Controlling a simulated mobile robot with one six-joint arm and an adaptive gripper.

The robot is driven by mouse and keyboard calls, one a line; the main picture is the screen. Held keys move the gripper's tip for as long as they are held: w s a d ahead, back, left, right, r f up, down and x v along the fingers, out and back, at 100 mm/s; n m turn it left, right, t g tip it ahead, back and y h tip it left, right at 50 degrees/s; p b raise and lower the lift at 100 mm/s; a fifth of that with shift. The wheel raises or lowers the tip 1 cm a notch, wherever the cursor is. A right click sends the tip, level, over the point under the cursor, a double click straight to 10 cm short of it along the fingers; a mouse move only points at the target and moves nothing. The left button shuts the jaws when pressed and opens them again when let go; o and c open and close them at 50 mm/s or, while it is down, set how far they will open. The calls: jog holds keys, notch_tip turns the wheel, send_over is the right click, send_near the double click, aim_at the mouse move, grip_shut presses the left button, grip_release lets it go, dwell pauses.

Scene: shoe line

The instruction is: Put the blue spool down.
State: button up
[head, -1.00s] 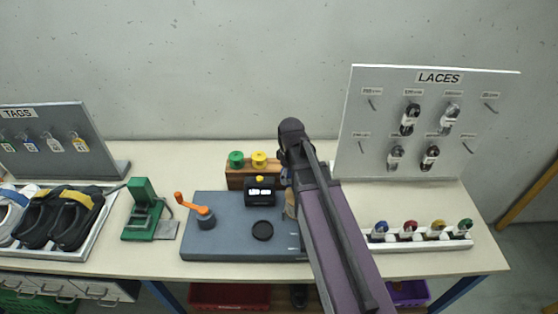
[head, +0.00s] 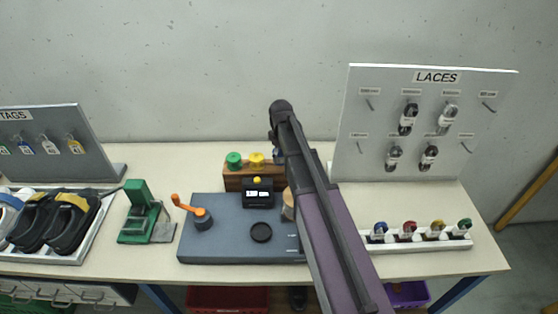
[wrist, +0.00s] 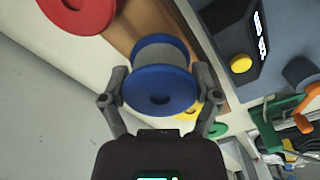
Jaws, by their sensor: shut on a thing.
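The blue spool (wrist: 160,88), with blue flanges and a grey wound middle, is between the two fingers of my gripper (wrist: 157,84) in the wrist view. The fingers are shut on its near blue flange from both sides. The spool is over the wooden rack (wrist: 138,22); I cannot tell whether it touches the rack. In the head view my arm hides the gripper's grip and most or all of the blue spool, at the right part of the rack (head: 236,182).
A red spool (wrist: 80,12) is on one side of the blue one; a yellow spool (head: 257,159) and a green spool (head: 234,160) are on the other. A black device (head: 258,193) with a yellow button stands in front of the rack. The LACES board (head: 420,130) stands to the right.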

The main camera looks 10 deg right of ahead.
aim_at(280, 160)
jog(key=shift+w, duration=0.55)
jog(key=shift+w+f+b, duration=0.2)
jog(key=shift+f+b, duration=0.1)
jog(key=shift+s+f+b, duration=0.1)
jog(key=shift+f+b, duration=1.4)
jog(key=shift+f, duration=0.15)
jog(key=o, duration=1)
jog(key=shift+o, duration=0.2)
notch_tip(280, 160, up, 12)
jog(key=p, duration=1.2)
